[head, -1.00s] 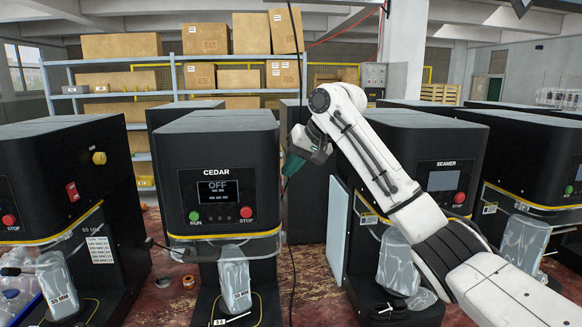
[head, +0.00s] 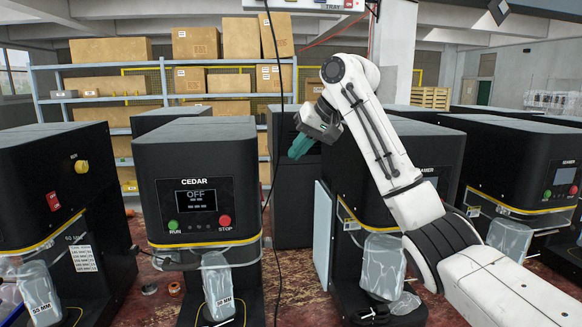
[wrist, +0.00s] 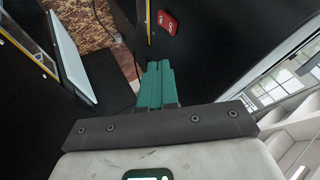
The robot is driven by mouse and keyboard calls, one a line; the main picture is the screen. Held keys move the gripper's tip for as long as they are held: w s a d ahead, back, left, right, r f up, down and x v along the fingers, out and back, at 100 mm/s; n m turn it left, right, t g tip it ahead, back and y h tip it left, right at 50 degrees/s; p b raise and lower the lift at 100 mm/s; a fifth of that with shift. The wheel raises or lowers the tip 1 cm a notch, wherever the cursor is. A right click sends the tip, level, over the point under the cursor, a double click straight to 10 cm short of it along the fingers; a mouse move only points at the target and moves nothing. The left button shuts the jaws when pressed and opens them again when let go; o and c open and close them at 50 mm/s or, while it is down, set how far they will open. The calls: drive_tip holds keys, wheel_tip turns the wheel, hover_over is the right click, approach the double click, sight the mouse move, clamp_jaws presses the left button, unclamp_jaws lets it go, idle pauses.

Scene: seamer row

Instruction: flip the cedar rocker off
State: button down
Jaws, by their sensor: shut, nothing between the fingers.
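The CEDAR machine (head: 198,165) is a black box with a screen reading OFF, a green RUN button (head: 173,225) and a red STOP button (head: 225,221). Its right side is hidden in the head view. In the wrist view a red rocker (wrist: 167,22) sits on a black side panel, which appears to be CEDAR's right side. Which way the rocker is tipped is too small to tell. My gripper (head: 299,147) is shut and empty, its teal fingers beyond CEDAR's right edge. In the wrist view the fingertips (wrist: 158,66) point towards the rocker, apart from it.
A seamer (head: 440,150) stands to the right, with a pale panel (head: 322,235) at its side. Another machine at the left has its own red rocker (head: 53,200) and a yellow knob (head: 82,167). Shelves with boxes stand behind.

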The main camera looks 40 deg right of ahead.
drive_tip(key=shift+s+a+r, duration=0.1)
drive_tip(key=shift+s+r, duration=0.2)
drive_tip(key=shift+r, duration=0.3)
drive_tip(key=shift+s+r, duration=0.3)
drive_tip(key=shift+r, duration=0.25)
